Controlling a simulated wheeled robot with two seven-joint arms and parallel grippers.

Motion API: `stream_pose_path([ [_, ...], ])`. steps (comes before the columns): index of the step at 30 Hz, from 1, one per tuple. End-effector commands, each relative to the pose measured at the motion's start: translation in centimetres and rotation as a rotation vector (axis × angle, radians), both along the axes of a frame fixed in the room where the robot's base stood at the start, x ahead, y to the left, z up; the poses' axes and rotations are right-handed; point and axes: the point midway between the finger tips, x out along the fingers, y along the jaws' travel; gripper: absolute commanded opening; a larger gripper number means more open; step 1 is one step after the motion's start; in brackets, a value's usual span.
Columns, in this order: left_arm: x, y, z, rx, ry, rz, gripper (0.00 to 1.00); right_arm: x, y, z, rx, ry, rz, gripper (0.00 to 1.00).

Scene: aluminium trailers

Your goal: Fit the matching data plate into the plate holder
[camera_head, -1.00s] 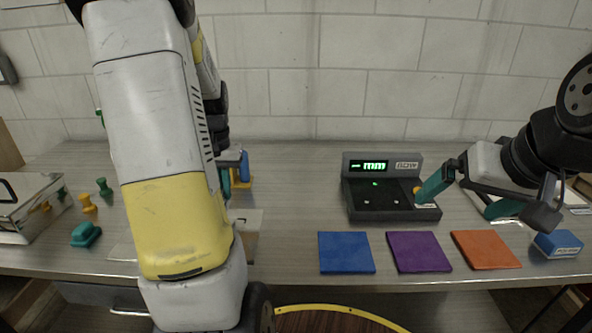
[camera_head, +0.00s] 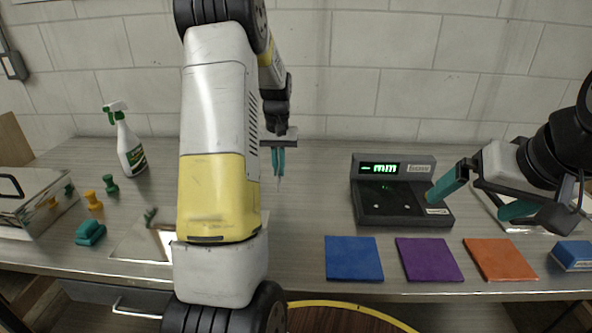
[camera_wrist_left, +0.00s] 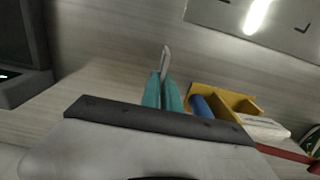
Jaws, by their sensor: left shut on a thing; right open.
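My left gripper (camera_head: 278,163) is above the back of the table, fingers pointing down. In the left wrist view its teal fingertips (camera_wrist_left: 163,92) are shut on a thin pale grey piece (camera_wrist_left: 166,60), seen nearly edge-on. I cannot tell whether this is a data plate, and no marking on it is readable. My right gripper (camera_head: 482,197) is open and empty, to the right of the dark gauge (camera_head: 366,211) with a green "mm" display; one finger overlaps the gauge's right edge in view. I cannot identify the plate holder with certainty.
Blue (camera_head: 353,259), purple (camera_head: 429,260) and orange (camera_head: 500,260) squares lie along the front. A shiny metal sheet (camera_head: 140,245) lies left, partly behind my arm. A yellow divided holder (camera_wrist_left: 228,97) stands near my left gripper. A spray bottle (camera_head: 129,145) stands back left.

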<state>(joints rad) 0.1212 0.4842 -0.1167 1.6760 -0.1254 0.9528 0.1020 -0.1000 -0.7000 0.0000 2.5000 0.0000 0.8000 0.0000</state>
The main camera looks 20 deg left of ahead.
Motion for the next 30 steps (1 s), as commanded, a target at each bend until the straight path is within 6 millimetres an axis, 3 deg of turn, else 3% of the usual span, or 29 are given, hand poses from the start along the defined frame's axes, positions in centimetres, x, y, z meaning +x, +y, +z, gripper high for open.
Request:
stream_pose_path([
  [4,0.2,-0.1,-0.7,0.000,0.001,0.000,0.00,0.0,0.0,0.0,0.000,0.000,0.000,1.00],
  [10,0.2,-0.1,-3.4,0.000,0.001,0.001,0.00,0.0,0.0,0.0,0.000,0.000,0.000,1.00],
  [21,0.2,-0.1,-3.8,0.000,0.000,0.000,0.00,0.0,0.0,0.0,0.000,0.000,0.000,1.00],
  [25,0.2,-0.1,-3.8,0.000,0.000,0.000,0.27,0.0,0.0,0.0,0.000,0.000,0.000,1.00],
  [30,0.2,-0.1,-3.8,0.000,0.000,0.000,0.27,0.0,0.0,0.0,0.000,0.000,0.000,1.00],
])
